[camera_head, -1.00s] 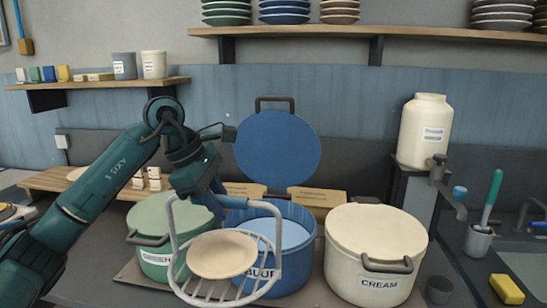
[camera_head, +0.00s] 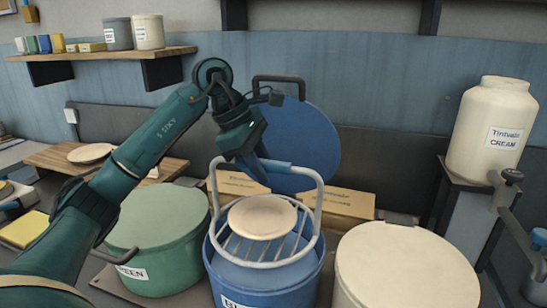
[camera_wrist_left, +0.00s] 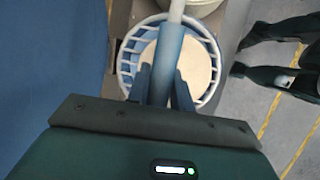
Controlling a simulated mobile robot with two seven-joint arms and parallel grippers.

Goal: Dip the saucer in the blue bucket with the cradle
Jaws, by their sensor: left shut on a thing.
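The cradle (camera_head: 312,192), a pale wire basket with a tall hoop handle, is at the mouth of the blue bucket (camera_head: 265,290). I cannot tell how far its base is below the bucket's rim. The cream saucer (camera_head: 262,217) lies in the cradle and looks roughly level. My left gripper (camera_head: 260,168) is shut on the blue grip at the top of the handle. In the left wrist view the gripper (camera_wrist_left: 163,88) straddles that grip, partly hiding the saucer (camera_wrist_left: 200,65) and the cradle's ring (camera_wrist_left: 208,42) below. My right gripper is not seen.
The raised blue lid (camera_head: 305,140) stands behind the bucket. A closed green bucket (camera_head: 160,230) is close on the left, a closed cream one (camera_head: 405,265) on the right. Cardboard boxes (camera_head: 345,203) stand behind. A cream jar (camera_head: 490,130) is at right.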

